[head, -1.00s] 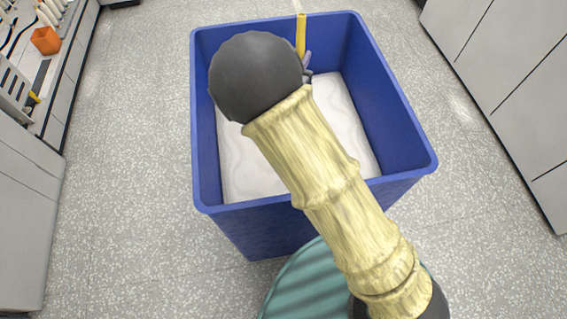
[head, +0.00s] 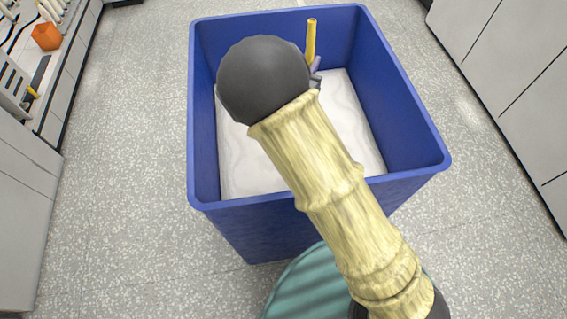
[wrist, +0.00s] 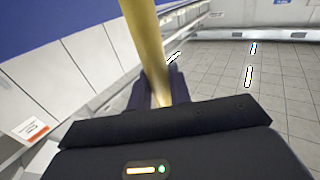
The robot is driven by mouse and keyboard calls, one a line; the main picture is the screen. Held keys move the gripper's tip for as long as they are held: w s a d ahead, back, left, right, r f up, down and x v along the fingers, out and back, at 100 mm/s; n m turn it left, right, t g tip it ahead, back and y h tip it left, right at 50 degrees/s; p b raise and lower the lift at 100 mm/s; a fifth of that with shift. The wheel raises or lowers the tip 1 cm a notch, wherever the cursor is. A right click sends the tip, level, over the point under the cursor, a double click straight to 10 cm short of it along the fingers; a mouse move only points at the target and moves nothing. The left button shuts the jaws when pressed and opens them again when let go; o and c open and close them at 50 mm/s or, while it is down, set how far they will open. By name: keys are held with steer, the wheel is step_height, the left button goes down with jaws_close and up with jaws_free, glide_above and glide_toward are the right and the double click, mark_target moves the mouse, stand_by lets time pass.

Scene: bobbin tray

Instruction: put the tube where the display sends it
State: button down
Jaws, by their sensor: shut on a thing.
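The tube (head: 311,42) is yellow and stands roughly upright in my gripper (head: 315,72), near the far wall of a large blue bin (head: 408,105). In the head view my arm hides most of the gripper. In the wrist view the tube (wrist: 143,45) runs up out of the frame from between the two dark fingers of my gripper (wrist: 160,88), which are shut on it. From the head view the tube overlaps the bin's inner far wall; its exact height cannot be told. I see no readable display.
The bin has a white bottom (head: 350,110) that looks bare where visible. Pale cabinets (head: 510,80) stand at the right. At the left is a bench with an orange container (head: 46,37) and several pale tubes. Speckled floor lies open on both sides of the bin.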

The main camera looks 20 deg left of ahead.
steer(key=f+b, duration=0.1)
steer(key=f, duration=0.1)
steer(key=f+b, duration=0.2)
steer(key=f, duration=0.1)
steer(key=shift+s+a+f, duration=0.1)
steer(key=shift+a+f, duration=0.15)
steer(key=shift+f, duration=0.05)
steer(key=c, duration=1.2)
jaws_free()
steer(key=shift+s, duration=0.1)
steer(key=s+b, duration=0.1)
steer(key=s, duration=1)
steer(key=shift+s+a, duration=0.25)
steer(key=shift+s, duration=0.15)
